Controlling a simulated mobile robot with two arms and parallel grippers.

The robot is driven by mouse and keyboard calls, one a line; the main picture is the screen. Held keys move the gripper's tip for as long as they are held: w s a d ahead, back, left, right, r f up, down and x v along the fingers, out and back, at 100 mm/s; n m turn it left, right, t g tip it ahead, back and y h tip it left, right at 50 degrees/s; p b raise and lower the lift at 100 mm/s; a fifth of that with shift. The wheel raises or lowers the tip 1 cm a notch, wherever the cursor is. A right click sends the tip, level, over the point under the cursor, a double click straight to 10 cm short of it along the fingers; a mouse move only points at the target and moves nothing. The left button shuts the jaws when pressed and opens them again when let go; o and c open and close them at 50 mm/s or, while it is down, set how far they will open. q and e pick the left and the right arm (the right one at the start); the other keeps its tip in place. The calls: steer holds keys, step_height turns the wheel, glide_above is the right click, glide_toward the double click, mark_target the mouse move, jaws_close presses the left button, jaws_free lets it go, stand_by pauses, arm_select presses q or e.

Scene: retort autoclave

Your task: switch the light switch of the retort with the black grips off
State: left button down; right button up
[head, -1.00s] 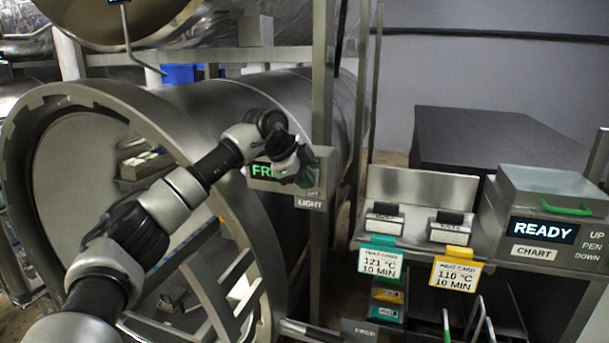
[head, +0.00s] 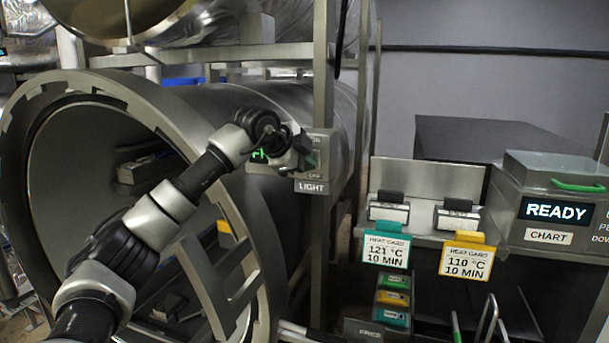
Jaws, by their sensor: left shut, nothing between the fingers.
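The open retort (head: 148,92) is a large grey steel cylinder at the left, and its inside is dark. Its light switch plate (head: 321,146) is on the frame post to the right of the opening, above a LIGHT label (head: 311,187). My left gripper (head: 306,158) is shut and empty at the plate, and it covers much of the switch. I cannot tell whether it touches the switch. A green display beside the plate is mostly hidden by my wrist. I cannot make out black grips. My right gripper is out of view.
Right of the post is a steel stand with a green heat card (head: 387,249) and a yellow heat card (head: 467,262). A chart box (head: 555,210) reading READY stands further right. A steel post (head: 323,70) rises close to my left gripper.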

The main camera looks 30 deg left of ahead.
arm_select(q)
steer(key=shift+a+r, duration=0.1)
steer(key=shift+r, duration=0.15)
steer(key=shift+r, duration=0.15)
